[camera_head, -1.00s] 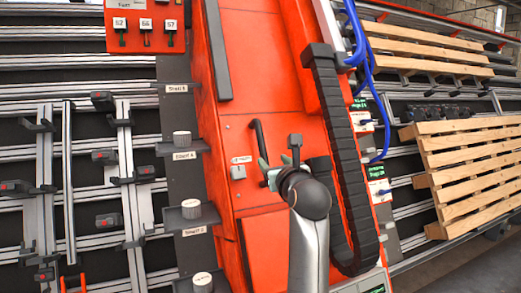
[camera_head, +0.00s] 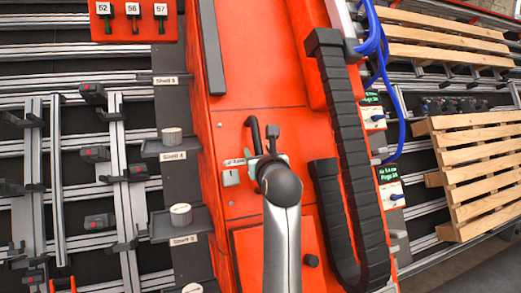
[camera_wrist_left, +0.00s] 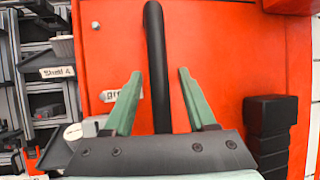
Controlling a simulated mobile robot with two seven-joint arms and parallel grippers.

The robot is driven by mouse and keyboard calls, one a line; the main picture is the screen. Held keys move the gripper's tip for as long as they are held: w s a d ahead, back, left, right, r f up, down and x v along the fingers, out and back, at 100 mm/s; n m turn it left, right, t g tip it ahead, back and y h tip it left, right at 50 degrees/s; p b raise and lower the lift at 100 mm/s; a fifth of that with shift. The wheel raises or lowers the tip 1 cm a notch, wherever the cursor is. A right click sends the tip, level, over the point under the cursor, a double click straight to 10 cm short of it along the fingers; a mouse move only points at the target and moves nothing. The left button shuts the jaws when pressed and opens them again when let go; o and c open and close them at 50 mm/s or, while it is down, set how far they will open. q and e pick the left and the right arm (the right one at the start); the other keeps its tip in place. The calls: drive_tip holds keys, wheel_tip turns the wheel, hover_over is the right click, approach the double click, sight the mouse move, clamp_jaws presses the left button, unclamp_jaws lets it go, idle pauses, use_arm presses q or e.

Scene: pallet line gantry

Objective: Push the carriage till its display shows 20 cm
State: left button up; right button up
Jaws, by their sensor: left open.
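The orange carriage panel (camera_head: 270,90) fills the middle of the head view. A black upright bar handle (camera_head: 254,130) stands on it, also seen in the left wrist view (camera_wrist_left: 156,60). My left gripper (camera_head: 267,160) is open at the handle's lower part. In the left wrist view its two green fingers (camera_wrist_left: 160,85) stand on either side of the handle, with gaps on both sides. Two small green-text displays (camera_head: 388,173) (camera_head: 371,98) sit at the panel's right, too small to read surely. I cannot make out a centimetre reading. My right gripper is not in view.
A black cable chain (camera_head: 342,130) and blue hoses (camera_head: 378,50) run right of the handle. Wooden pallets (camera_head: 480,160) are at the right. A numbered switch box (camera_head: 130,20) is at top left.

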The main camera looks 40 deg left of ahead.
use_arm(q)
clamp_jaws()
idle(0.5)
idle(1.0)
